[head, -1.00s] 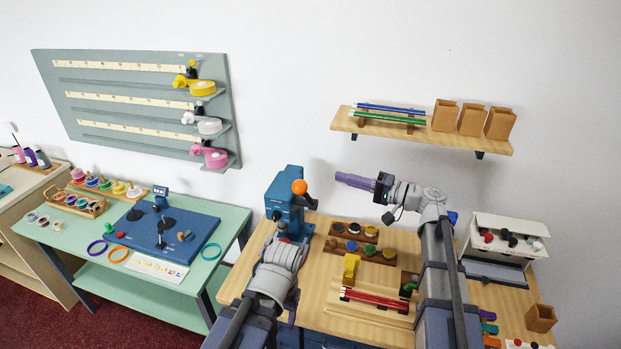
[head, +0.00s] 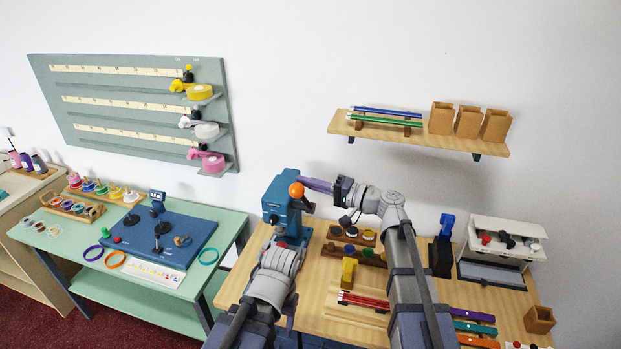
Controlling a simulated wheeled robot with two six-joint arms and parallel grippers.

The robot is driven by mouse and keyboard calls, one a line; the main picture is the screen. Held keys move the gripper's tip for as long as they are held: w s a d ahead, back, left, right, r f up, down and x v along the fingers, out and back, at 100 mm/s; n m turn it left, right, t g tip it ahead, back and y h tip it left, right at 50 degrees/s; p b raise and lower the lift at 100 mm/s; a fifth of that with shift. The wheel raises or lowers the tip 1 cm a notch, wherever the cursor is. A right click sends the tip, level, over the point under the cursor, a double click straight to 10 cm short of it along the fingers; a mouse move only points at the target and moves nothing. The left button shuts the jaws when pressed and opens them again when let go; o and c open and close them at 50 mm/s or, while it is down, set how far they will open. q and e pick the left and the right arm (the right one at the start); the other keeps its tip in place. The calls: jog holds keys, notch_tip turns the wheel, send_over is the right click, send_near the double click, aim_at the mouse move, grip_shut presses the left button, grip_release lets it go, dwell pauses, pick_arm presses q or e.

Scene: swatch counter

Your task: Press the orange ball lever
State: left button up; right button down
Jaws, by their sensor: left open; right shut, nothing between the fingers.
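The orange ball (head: 296,189) sits on a short dark lever on the upper right of the blue press (head: 277,207), at the back left of the wooden table. My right gripper (head: 306,184) is shut and empty. Its purple fingers reach left so the tips are right beside the ball; I cannot tell whether they touch it. My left gripper (head: 283,240) is low in front of the press, with its fingers mostly hidden behind its own wrist.
A wooden rack with round jars (head: 352,239), a yellow block (head: 348,271) and red pencils (head: 364,301) lie right of the press. A blue-black stapler-like tool (head: 442,246) and a white box (head: 499,247) stand further right. A shelf (head: 420,134) hangs above.

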jog(key=shift+s+f, duration=0.15)
jog(key=shift+s, duration=0.05)
dwell(0.3)
jog(key=s+a+f+n+b, duration=0.1)
jog(key=s+f+n+b, duration=0.3)
jog(key=f+b, duration=0.4)
jog(key=s+a+f+n+y+b, duration=0.1)
jog(key=s+a+f+n+b, duration=0.1)
jog(key=s+f+n+b, duration=0.3)
notch_tip(320, 180, down, 4)
jog(key=n+b, duration=0.2)
jog(key=b, duration=0.4)
jog(key=shift+s+a+g, duration=0.15)
jog(key=shift+s+g, duration=0.15)
jog(key=shift+g, duration=0.1)
jog(key=shift+s+f+y, duration=0.1)
jog(key=shift+y, duration=0.2)
notch_tip(320, 180, up, 4)
jog(key=w+p, duration=0.2)
jog(key=p, duration=0.1)
jog(key=b+v, duration=0.1)
jog(key=v, duration=0.9)
